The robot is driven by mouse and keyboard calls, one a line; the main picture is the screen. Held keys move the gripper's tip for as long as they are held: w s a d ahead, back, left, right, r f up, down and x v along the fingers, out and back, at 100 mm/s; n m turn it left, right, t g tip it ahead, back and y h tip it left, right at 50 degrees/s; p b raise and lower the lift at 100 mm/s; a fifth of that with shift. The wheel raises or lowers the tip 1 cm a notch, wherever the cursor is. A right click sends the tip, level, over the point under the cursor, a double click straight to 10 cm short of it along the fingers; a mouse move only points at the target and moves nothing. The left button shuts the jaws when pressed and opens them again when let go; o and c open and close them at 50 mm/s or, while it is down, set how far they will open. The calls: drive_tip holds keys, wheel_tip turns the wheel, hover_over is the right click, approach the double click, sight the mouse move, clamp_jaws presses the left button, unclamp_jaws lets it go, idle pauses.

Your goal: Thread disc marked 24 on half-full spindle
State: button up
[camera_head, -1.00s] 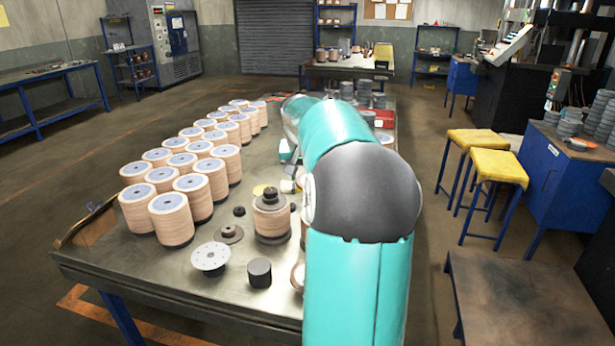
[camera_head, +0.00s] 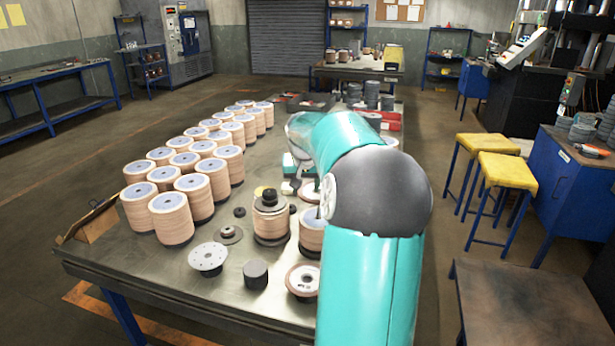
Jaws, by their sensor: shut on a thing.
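My gripper (camera_head: 294,186) shows small beside my arm's elbow, over the middle of the table. It is shut on what looks like a tan flap disc (camera_head: 310,190), mostly hidden by my arm. No number can be read on it. Just below and in front stands a short stack of tan discs (camera_head: 311,238), partly behind my arm; it looks like a part-filled spindle. The held disc appears above this stack and apart from it. To its left is another stack of tan discs (camera_head: 270,224) with a dark knobbed cap on top.
Several full disc stacks (camera_head: 170,218) stand in rows at left. In front lie a pale perforated plate (camera_head: 208,257), a dark cylinder (camera_head: 256,273), a flanged dark part (camera_head: 229,234) and a tan ring disc (camera_head: 303,280). Yellow stools (camera_head: 507,170) stand right of the table.

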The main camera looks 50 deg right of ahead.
sight(307, 192)
drive_tip(key=shift+f, duration=0.65)
drive_tip(key=shift+f, duration=0.85)
idle(0.4)
drive_tip(key=o, duration=1.1)
drive_tip(key=shift+s+d, duration=0.1)
drive_tip(key=shift+d, duration=0.05)
drive_tip(key=v, duration=1.3)
drive_tip(key=shift+r, duration=0.3)
drive_tip(key=shift+a, duration=0.2)
